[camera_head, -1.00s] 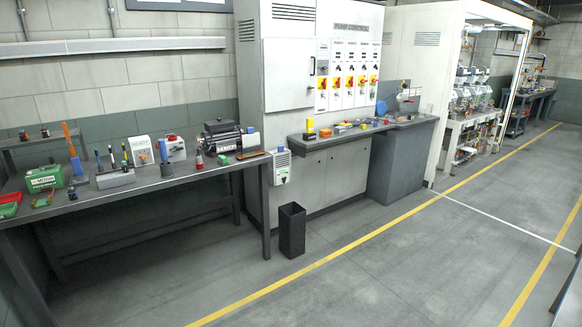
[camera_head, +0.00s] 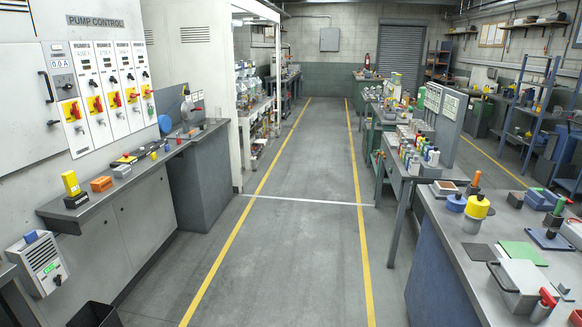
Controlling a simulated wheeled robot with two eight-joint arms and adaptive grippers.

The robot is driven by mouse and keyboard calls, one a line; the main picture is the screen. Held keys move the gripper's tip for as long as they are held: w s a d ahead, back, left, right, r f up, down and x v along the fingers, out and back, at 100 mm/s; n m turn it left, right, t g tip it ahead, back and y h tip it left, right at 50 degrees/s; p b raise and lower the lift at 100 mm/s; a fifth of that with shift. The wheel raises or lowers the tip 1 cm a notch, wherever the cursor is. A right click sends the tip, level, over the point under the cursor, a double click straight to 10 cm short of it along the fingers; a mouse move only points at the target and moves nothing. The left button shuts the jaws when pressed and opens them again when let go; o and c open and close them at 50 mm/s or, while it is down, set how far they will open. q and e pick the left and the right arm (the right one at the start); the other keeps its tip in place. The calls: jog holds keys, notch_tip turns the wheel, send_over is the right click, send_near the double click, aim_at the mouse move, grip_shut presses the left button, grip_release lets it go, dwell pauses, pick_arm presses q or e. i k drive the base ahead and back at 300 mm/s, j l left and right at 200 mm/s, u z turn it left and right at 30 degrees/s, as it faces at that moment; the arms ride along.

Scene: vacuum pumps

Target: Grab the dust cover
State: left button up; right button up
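I cannot tell for sure which object is the dust cover. Neither of my grippers shows in the view, and nothing held is seen.
The right bench (camera_head: 432,225) has a crowded top and juts into the near right. A dark bin (camera_head: 95,315) stands at the lower left below the control cabinet's counter (camera_head: 150,168). The floor aisle (camera_head: 285,240) between the yellow lines is clear.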

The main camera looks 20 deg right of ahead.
aim_at(478, 206)
jog(key=i+l+z, duration=0.15)
jog(key=i+z, duration=0.5)
jog(key=z, duration=0.2)
jog(key=i+z, duration=0.4)
jog(key=i+j+z, duration=0.25)
jog(key=z, duration=0.2)
jog(key=i+j+z, duration=0.5)
jog(key=j+z, duration=0.15)
jog(key=z, duration=0.2)
